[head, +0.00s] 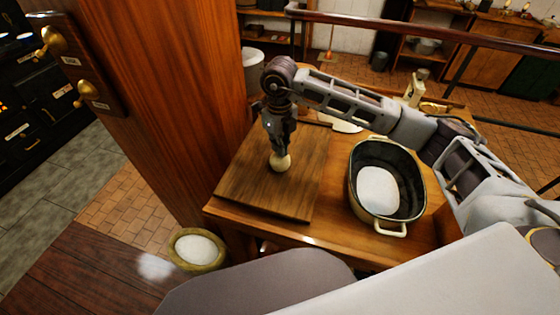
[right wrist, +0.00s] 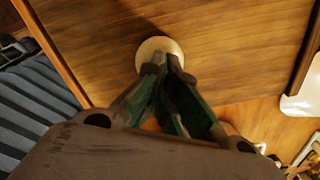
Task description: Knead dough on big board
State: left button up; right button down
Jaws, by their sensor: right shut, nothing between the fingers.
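The dough (head: 281,163) is a small pale cream lump on the big board (head: 255,187), a dark brown wooden board lying on the table. My right gripper (head: 279,151) points down at the dough from above, with its fingers shut and its tips at the dough's top. In the right wrist view the dough (right wrist: 151,46) shows as a pale round shape beyond the shut fingertips (right wrist: 166,62), which partly cover it. The tips look to be touching the dough or very close to it; I cannot tell which. My left gripper is not in view.
A dark oval pan (head: 403,207) with a pale rim and handles holds something white, right of the board. Bottles (head: 416,88) stand at the table's back. A bowl of white powder (head: 181,262) is at lower left. A wooden post (head: 190,110) rises left of the board.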

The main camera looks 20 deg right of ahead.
jog(key=shift+f+b, duration=0.4)
jog(key=shift+f, duration=0.1)
jog(key=shift+s+f+b, duration=0.2)
jog(key=shift+f+b, duration=0.1)
jog(key=shift+f, duration=0.05)
dwell(1.4)
jog(key=shift+r, duration=0.1)
jog(key=shift+w+d+r, duration=0.1)
jog(key=shift+w+r, duration=0.05)
jog(key=shift+r, duration=0.4)
jog(key=shift+r, duration=0.2)
jog(key=shift+r+p, duration=1.65)
jog(key=shift+r, duration=1.3)
notch_tip(320, 180, up, 9)
jog(key=p, duration=0.9)
